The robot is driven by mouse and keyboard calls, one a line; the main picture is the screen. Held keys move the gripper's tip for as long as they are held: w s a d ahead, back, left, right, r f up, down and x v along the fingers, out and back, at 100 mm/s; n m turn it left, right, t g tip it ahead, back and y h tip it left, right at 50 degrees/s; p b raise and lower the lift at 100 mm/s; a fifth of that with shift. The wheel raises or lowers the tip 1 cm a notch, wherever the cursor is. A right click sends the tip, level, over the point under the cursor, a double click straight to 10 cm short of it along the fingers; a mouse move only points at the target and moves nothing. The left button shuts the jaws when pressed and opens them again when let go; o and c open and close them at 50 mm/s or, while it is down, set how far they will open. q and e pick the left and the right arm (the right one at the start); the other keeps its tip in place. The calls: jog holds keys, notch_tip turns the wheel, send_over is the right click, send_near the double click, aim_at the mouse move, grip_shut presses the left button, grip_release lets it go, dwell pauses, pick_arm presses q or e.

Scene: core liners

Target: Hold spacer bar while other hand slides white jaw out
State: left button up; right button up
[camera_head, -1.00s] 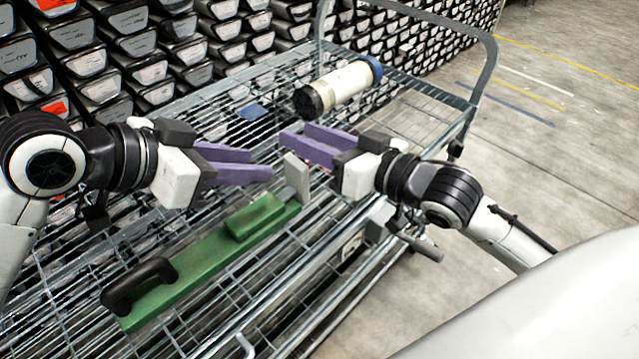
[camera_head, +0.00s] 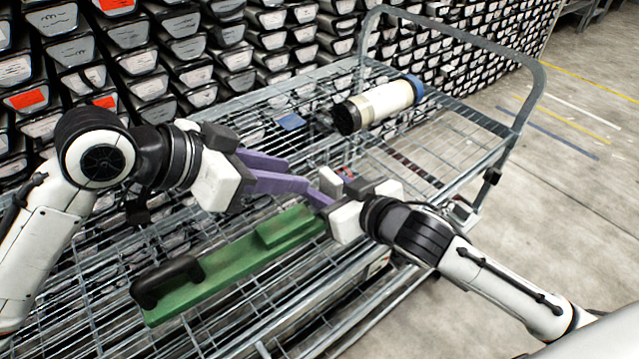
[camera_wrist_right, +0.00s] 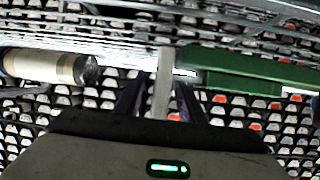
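The green bar (camera_head: 230,265) with a black handle (camera_head: 167,282) lies diagonally on the wire cart. A pale, upright jaw plate (camera_head: 331,182) stands at its far right end, and shows in the right wrist view (camera_wrist_right: 162,85). My right gripper (camera_head: 328,190) is at the jaw; its purple fingers (camera_wrist_right: 160,95) sit on either side of the plate, with a gap visible on the left. Whether the other finger touches is unclear. My left gripper (camera_head: 296,174) is open, its two purple fingers reaching over the bar's far end towards the jaw. Contact there cannot be told.
A white cylinder (camera_head: 385,103) with a blue end and a black end lies at the back of the cart. The cart's tubular handle (camera_head: 535,80) rises at the right. Stacked grey trays (camera_head: 130,32) fill the back. Open floor lies right.

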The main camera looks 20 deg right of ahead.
aim_at(339, 196)
jog(key=shift+w+a+f, duration=0.15)
jog(key=shift+w+f, duration=0.1)
jog(key=shift+w, duration=0.35)
grip_shut()
dwell(1.2)
grip_release()
jog(key=shift+s, duration=0.1)
jog(key=v, duration=0.7)
jog(key=shift+s+r, duration=0.1)
jog(key=shift+s, duration=0.1)
